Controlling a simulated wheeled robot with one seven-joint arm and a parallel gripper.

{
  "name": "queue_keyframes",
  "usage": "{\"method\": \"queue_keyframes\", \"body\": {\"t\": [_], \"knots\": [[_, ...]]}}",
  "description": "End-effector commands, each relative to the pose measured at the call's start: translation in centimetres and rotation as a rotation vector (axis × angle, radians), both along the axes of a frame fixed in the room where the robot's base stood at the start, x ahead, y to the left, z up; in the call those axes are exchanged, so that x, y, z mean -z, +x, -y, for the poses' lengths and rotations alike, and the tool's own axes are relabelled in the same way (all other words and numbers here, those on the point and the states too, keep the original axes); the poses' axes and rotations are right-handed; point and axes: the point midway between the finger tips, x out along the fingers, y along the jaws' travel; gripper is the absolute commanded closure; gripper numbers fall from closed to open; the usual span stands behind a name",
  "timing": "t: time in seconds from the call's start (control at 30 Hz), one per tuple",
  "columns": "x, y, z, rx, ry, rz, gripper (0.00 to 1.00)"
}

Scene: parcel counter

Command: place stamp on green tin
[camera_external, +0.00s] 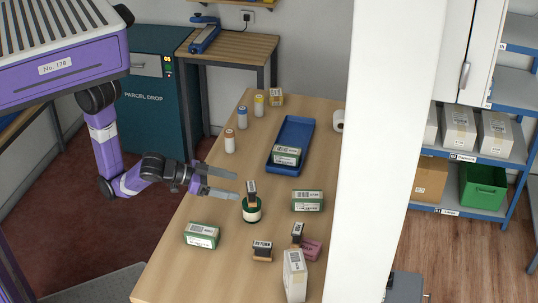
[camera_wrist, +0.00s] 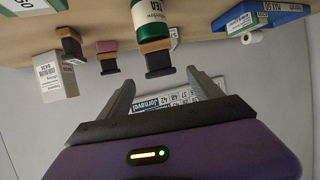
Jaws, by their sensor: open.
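A dark stamp (camera_external: 251,187) with a wooden lower part stands upright on the lid of the green tin (camera_external: 252,212). In the wrist view, which is upside down, the stamp (camera_wrist: 158,60) touches the green and cream tin (camera_wrist: 155,16). My gripper (camera_external: 236,185) is open and empty, just left of the stamp, with its fingers pointing at it. In the wrist view my two fingertips (camera_wrist: 161,76) are spread to either side of the stamp's dark end, and I see no contact.
Other stamps (camera_external: 262,250) (camera_external: 298,231), a pink block (camera_external: 311,249) and a white box (camera_external: 295,276) stand nearer the front. Green-white boxes (camera_external: 201,235) (camera_external: 307,201) lie either side. A blue tray (camera_external: 309,127) holding a box and several bottles (camera_external: 229,141) are farther back.

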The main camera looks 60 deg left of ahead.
Motion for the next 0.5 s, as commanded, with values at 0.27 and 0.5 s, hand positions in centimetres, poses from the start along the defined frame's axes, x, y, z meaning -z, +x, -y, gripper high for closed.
{"method": "queue_keyframes", "body": {"t": [0.27, 0.5], "knots": [[-1.8, -3.3, -1.4, 0.001, 0.002, -0.001, 0.26], [-1.9, -4.0, -1.7, -0.001, 0.0, 0.0, 0.26]]}}
